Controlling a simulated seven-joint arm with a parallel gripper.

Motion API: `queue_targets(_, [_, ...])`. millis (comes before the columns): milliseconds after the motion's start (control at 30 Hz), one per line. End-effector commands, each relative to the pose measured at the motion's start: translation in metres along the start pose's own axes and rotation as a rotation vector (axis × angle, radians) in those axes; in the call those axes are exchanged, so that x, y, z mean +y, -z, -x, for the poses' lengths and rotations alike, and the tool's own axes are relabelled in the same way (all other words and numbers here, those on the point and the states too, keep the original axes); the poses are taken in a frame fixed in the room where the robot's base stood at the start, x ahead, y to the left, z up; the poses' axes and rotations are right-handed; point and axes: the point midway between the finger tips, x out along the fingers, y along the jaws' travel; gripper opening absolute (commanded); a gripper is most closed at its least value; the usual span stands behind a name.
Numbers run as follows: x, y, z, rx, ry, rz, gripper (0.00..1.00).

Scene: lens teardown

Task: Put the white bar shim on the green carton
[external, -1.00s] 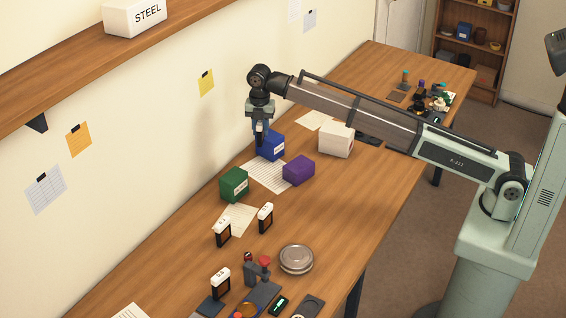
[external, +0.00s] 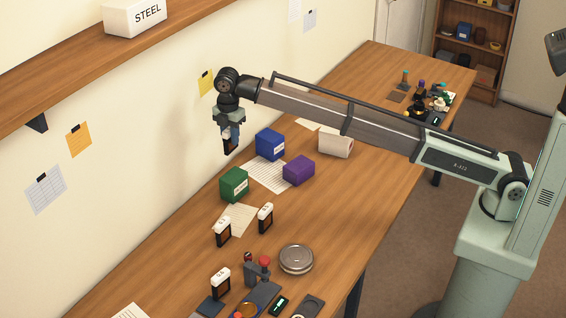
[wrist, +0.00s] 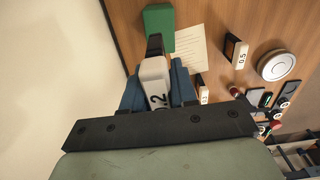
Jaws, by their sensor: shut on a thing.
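My gripper (external: 230,132) is shut on a shim with a white top and a dark lower part (external: 229,146), held up in the air. In the wrist view the shim's white top (wrist: 154,80) lies between my blue fingers (wrist: 157,92) and shows a partly hidden label ending in "2". The green carton (external: 234,185) stands on the bench lower in the external view, below and apart from the shim. In the wrist view the green carton (wrist: 158,25) shows just beyond the shim's dark end.
A blue carton (external: 270,144), a purple carton (external: 298,170) and a white block (external: 336,144) stand near the green carton. Other white-topped shims (external: 265,217) stand nearer the camera, with a round tin (external: 296,259). The wall is close on the left.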

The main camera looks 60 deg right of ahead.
Motion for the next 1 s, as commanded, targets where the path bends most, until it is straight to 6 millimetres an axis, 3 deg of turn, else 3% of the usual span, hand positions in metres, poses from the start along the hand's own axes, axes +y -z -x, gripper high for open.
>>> queue_targets(167, [-0.001,0.0,-0.008,0.0,0.001,-0.034,0.0])
queue_targets(500, [-0.001,-0.001,-0.057,0.0,0.001,-0.033,0.0])
queue_targets(1000, [0.0,-0.001,-0.101,0.0,0.0,-0.033,0.0])
